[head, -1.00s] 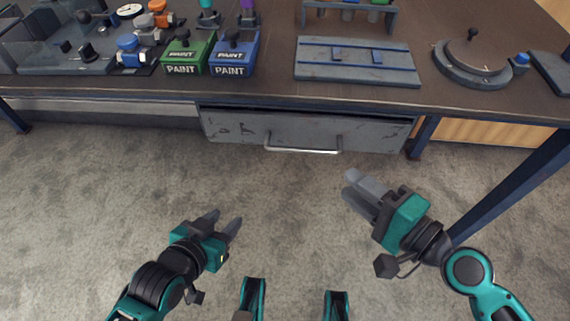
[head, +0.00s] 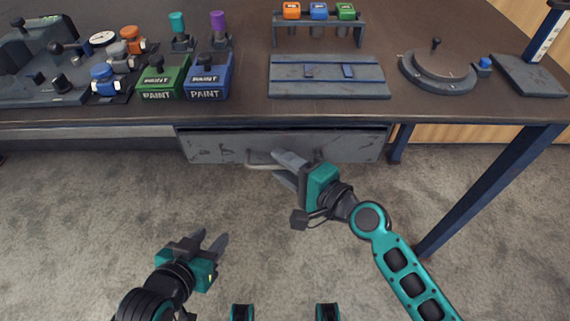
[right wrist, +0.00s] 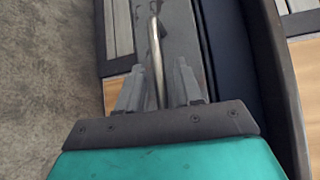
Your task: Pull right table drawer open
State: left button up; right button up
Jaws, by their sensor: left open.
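The grey, scuffed drawer front (head: 215,149) sits under the table's front edge, with a thin dark gap along its top. Its pale metal bar handle (head: 262,167) is partly hidden by my right gripper (head: 279,165). In the right wrist view the handle (right wrist: 156,50) runs between the two spread fingers of the right gripper (right wrist: 158,80); a gap shows beside each finger. My right gripper is open around the handle. My left gripper (head: 212,238) is open and empty, low over the floor and away from the drawer.
The dark table top (head: 420,108) carries a green paint box (head: 163,82), a blue paint box (head: 208,84), a grey slotted plate (head: 328,88) and a round fixture (head: 437,75). A blue table leg (head: 490,185) stands right of the drawer. The carpet before the drawer is clear.

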jog(key=shift+c, duration=0.2)
grip_shut()
dwell(0.5)
